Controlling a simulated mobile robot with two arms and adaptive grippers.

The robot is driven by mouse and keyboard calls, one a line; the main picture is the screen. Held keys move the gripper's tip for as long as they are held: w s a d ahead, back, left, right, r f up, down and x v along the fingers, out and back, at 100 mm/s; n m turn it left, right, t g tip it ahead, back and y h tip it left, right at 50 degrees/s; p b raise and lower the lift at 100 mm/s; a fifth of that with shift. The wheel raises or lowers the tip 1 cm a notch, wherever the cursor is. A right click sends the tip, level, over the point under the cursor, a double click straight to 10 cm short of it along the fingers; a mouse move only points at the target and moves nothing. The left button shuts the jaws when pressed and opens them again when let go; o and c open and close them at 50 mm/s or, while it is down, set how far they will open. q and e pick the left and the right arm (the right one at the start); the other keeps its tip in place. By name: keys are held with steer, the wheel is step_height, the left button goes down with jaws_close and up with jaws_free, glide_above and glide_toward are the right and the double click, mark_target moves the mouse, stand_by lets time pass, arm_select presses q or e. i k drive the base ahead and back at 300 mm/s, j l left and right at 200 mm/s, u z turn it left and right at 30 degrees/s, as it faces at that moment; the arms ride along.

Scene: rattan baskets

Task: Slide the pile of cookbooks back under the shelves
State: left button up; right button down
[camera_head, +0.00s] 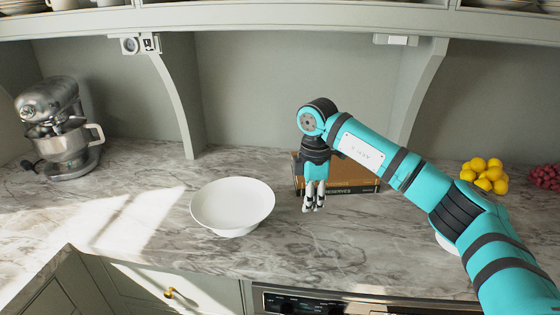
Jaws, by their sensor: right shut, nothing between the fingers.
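The pile of cookbooks (352,187) lies on the marble counter near the back wall, below the shelves (290,20). Its dark spines face front, and my right arm hides part of it. My right gripper (314,207) points down just in front of the pile's left part, with its fingers closed and nothing held. I cannot tell whether the fingers touch the books. My left gripper is not in view.
A white bowl (232,205) stands on the counter left of the gripper. A stand mixer (58,128) is at far left. Lemons (484,175) and grapes (545,176) are at right. Curved brackets (178,95) stand on both sides of the niche. An oven panel (330,303) is at the front edge.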

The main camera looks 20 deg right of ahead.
mark_target(348, 176)
steer(key=i, duration=1)
